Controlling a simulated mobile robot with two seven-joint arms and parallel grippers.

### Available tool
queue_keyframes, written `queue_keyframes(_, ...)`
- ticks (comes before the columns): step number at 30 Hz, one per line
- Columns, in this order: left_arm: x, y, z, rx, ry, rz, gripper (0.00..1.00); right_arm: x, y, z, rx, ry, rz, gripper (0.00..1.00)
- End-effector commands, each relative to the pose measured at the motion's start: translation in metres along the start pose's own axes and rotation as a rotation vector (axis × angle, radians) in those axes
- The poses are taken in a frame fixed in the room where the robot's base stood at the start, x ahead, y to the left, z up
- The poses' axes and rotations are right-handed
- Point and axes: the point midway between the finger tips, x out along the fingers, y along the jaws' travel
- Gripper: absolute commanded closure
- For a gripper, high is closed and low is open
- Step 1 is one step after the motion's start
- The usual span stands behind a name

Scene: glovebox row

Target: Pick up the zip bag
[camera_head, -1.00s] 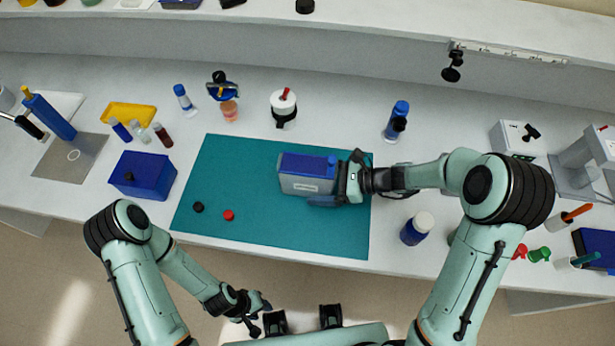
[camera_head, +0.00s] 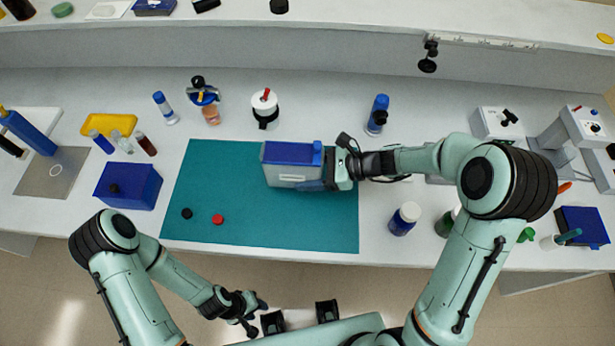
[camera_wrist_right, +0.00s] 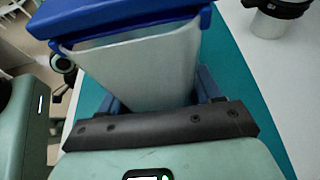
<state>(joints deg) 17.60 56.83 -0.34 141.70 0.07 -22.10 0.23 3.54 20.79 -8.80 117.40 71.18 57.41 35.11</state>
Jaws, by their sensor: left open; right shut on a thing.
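My right gripper (camera_head: 328,170) is shut on a pale, box-shaped container with a blue lid (camera_head: 292,165), over the teal mat (camera_head: 280,225). The container also shows in the right wrist view (camera_wrist_right: 140,68), its pale side between the blue fingers. I cannot tell whether it touches the mat. No thing is clearly a zip bag. A flat whitish piece (camera_head: 107,9) lies on the back shelf, too small to identify. My left gripper (camera_head: 252,313) is open and empty, in front of the bench's front edge.
A blue box (camera_head: 128,186) stands left of the mat, and a white-capped blue bottle (camera_head: 404,219) right of it. A black cap (camera_head: 187,213) and a red cap (camera_head: 218,219) lie on the mat's left front. Several bottles stand behind. The mat's front right is clear.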

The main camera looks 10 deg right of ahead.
Motion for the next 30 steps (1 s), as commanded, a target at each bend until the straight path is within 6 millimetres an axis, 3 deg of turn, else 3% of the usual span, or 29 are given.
queue_keyframes(1,-0.005,0.002,-0.002,0.001,0.003,0.001,0.57,-0.006,-0.001,0.017,-0.009,-0.003,-0.003,0.67)
queue_keyframes(9,-0.021,0.011,-0.009,0.005,0.015,0.005,0.57,-0.037,-0.001,0.091,-0.011,-0.003,-0.001,0.67)
queue_keyframes(15,-0.03,0.016,-0.014,0.008,0.021,0.007,0.57,-0.052,-0.001,0.128,-0.006,-0.002,-0.001,0.67)
queue_keyframes(21,-0.031,0.016,-0.015,0.008,0.022,0.008,0.57,-0.058,0.001,0.141,-0.002,0.0,0.001,0.67)
queue_keyframes(30,-0.019,0.01,-0.008,0.004,0.013,0.004,0.57,-0.053,0.001,0.127,0.001,0.0,0.002,0.67)
